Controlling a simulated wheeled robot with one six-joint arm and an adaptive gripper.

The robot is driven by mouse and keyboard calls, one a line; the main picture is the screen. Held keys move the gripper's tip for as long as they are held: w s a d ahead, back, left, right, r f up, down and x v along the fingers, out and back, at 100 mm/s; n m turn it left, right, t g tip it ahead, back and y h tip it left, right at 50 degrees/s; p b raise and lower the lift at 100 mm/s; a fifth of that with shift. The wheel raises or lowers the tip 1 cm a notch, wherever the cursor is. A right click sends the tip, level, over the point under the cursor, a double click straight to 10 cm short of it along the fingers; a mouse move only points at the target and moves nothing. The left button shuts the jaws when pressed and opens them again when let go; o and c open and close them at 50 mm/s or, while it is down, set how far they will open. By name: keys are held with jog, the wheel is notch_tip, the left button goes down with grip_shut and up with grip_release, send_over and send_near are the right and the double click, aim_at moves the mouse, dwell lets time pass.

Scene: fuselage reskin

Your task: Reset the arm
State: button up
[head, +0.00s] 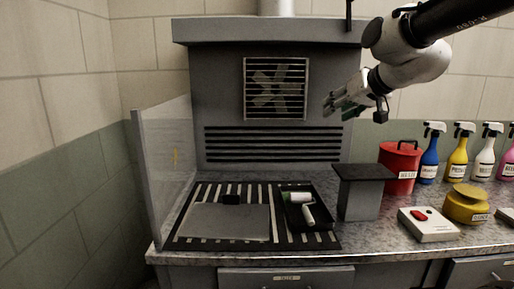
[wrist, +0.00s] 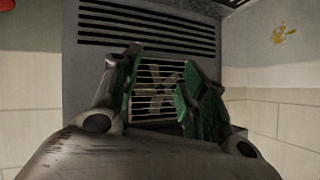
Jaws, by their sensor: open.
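My gripper (head: 338,106) hangs in the air at the upper right of the head view, in front of the grey hood's back panel. It points left and down, to the right of the square fan vent (head: 276,88). In the wrist view my gripper (wrist: 163,90) shows two green-padded fingers spread apart with nothing between them. The vent (wrist: 155,88) shows behind the gap between the fingers. My arm reaches in from the top right corner of the head view.
Below lie a grey flat panel (head: 228,221) on a slatted grate and a black tray (head: 308,214) with a white roller. A grey pedestal (head: 358,196), a red can (head: 400,168), a yellow container (head: 468,204), a white red-button box (head: 429,224) and spray bottles (head: 430,153) stand right. A clear screen (head: 163,170) stands left.

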jog(key=s+d+f+g+h, duration=0.1)
jog(key=s+d+f, duration=0.3)
jog(key=s, duration=0.4)
jog(key=s+d+f+g+h, duration=0.1)
jog(key=s+d+f+g, duration=0.2)
jog(key=s, duration=0.6)
jog(key=s+d+f+g+h, duration=0.2)
jog(key=s+d+f, duration=0.4)
jog(key=s, duration=0.3)
jog(key=shift+s+d+f+m+g, duration=0.15)
jog(key=shift+d+f+m+g, duration=0.2)
jog(key=shift+d, duration=0.3)
